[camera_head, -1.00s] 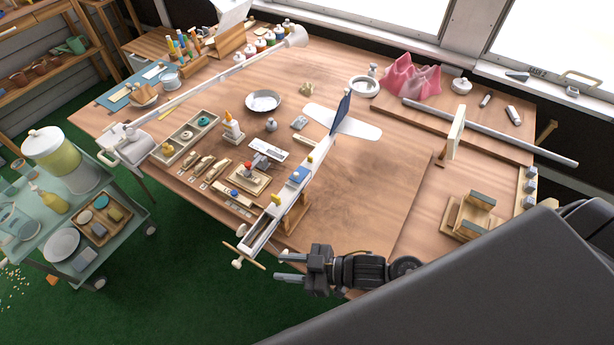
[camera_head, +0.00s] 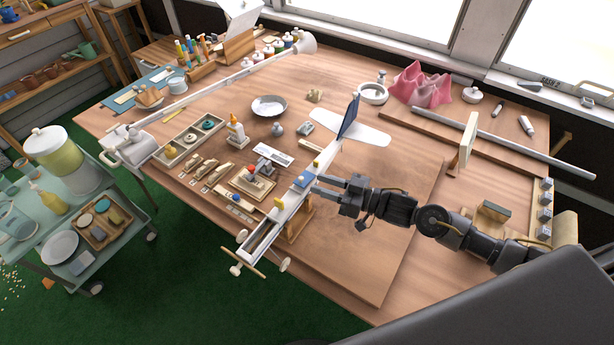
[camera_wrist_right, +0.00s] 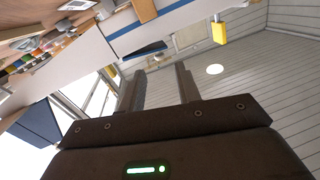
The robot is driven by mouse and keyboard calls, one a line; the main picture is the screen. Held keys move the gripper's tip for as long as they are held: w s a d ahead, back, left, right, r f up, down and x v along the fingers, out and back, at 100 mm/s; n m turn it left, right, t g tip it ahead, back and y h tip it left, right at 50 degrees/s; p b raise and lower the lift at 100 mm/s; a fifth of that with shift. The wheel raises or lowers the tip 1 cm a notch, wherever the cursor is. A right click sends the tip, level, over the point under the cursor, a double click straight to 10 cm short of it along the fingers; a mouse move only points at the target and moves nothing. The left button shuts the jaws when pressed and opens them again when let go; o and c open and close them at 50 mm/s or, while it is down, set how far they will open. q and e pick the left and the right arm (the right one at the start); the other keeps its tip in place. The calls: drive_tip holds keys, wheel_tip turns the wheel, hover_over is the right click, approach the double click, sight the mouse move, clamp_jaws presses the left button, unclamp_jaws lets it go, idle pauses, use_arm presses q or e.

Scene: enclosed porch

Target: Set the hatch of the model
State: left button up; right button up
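The model is a white aeroplane (camera_head: 321,160) with a dark blue tail fin (camera_head: 349,116), raised on a wooden stand (camera_head: 299,222). My right gripper (camera_head: 317,185) is at the fuselage's right side, fingers pointing at the blue piece. In the right wrist view the gripper (camera_wrist_right: 160,70) is open with nothing clearly between its fingers. A dark blue piece (camera_wrist_right: 146,50) shows just beyond the fingertips by the white fuselage (camera_wrist_right: 75,65); contact cannot be told. My left gripper is not in view.
Left of the model are a small wooden jig (camera_head: 253,182), a glue bottle (camera_head: 236,131) and a parts tray (camera_head: 188,142). The board right of the model (camera_head: 405,165) is mostly clear. A cart (camera_head: 75,222) stands at the left.

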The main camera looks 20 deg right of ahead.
sight(303, 179)
drive_tip(key=p+x, duration=0.1)
drive_tip(key=x, duration=0.4)
clamp_jaws()
